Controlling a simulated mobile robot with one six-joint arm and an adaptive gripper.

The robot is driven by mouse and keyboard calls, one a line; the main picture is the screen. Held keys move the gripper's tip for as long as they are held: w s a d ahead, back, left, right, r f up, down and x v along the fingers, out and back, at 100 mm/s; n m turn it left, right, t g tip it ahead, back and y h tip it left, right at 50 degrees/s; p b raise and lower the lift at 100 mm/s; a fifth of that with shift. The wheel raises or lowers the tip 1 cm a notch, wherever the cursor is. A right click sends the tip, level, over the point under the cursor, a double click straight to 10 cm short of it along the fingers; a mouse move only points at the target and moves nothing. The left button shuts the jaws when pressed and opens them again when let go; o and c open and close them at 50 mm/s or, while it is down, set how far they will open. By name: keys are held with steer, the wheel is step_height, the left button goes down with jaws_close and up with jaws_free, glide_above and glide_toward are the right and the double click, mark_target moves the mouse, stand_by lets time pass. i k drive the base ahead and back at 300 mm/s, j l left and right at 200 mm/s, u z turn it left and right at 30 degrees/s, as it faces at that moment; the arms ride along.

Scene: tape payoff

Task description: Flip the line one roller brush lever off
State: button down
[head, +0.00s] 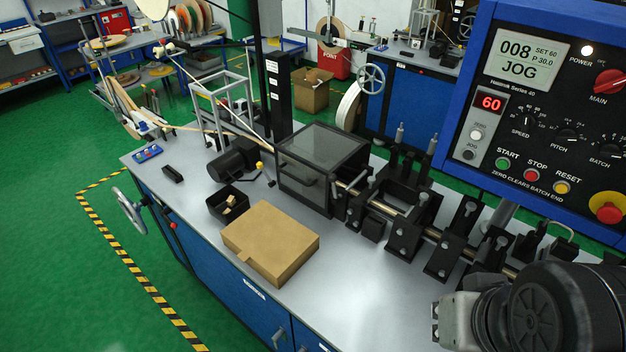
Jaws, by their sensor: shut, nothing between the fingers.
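A small lever with a yellow knob (259,166) stands beside a black cylindrical motor (232,160) on the grey bench top, left of the dark clear-lidded box. It may be the roller brush lever, but no label on it can be read. Its on or off position cannot be told from this view. Part of my arm, with a round black joint cover and a grey link, fills the bottom right corner. The fingers of my gripper do not show. My arm is far to the right of the yellow-knobbed lever.
A cardboard box (270,242) and a small black bin (228,204) sit at the bench front. The dark clear-lidded box (322,152) and black roller stands (404,238) run rightward. A blue control panel (545,120) reads JOG. Open green floor (60,250) lies left.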

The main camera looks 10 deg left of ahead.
mark_target(272, 183)
steer(key=i+j, duration=0.15)
steer(key=j, duration=0.25)
steer(key=i+j, duration=0.15)
steer(key=j, duration=0.2)
steer(key=i+j, duration=0.15)
steer(key=j, duration=0.25)
steer(key=i+j, duration=0.2)
steer(key=j, duration=0.2)
steer(key=i+j, duration=0.15)
steer(key=j, duration=0.25)
steer(key=i+j+u, duration=0.1)
steer(key=j, duration=0.3)
steer(key=i, duration=0.05)
